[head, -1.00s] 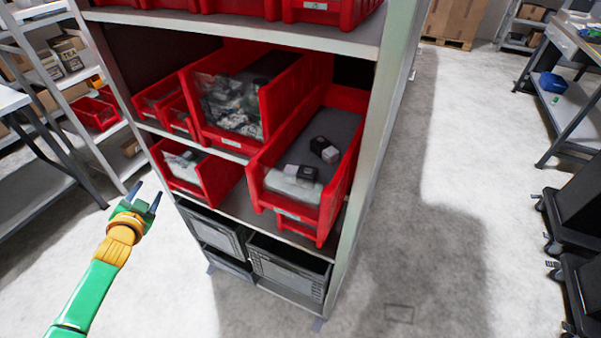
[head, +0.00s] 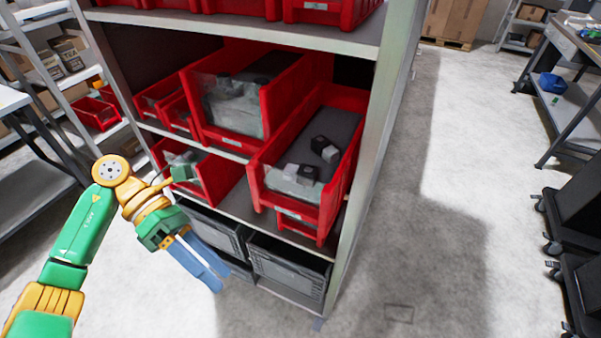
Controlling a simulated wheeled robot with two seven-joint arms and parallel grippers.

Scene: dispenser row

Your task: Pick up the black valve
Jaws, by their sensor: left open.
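Small dark and pale block-like pieces lie in the large right red bin (head: 277,198) on the middle shelf. One black piece (head: 319,144) is farther back beside a pale piece (head: 330,154). I cannot tell for sure which one is the black valve. My left gripper (head: 221,280) is open and empty, its blue fingers pointing down and right. It appears in front of the lower grey crates, left of and below the bin, apart from the pieces. My right gripper is out of view.
A smaller red bin (head: 218,181) is to the left, partly behind my left arm. A large red bin (head: 276,112) with a clear front is above. Grey crates (head: 290,268) stand on the bottom shelf. The shelf's right upright (head: 366,150) borders the bin.

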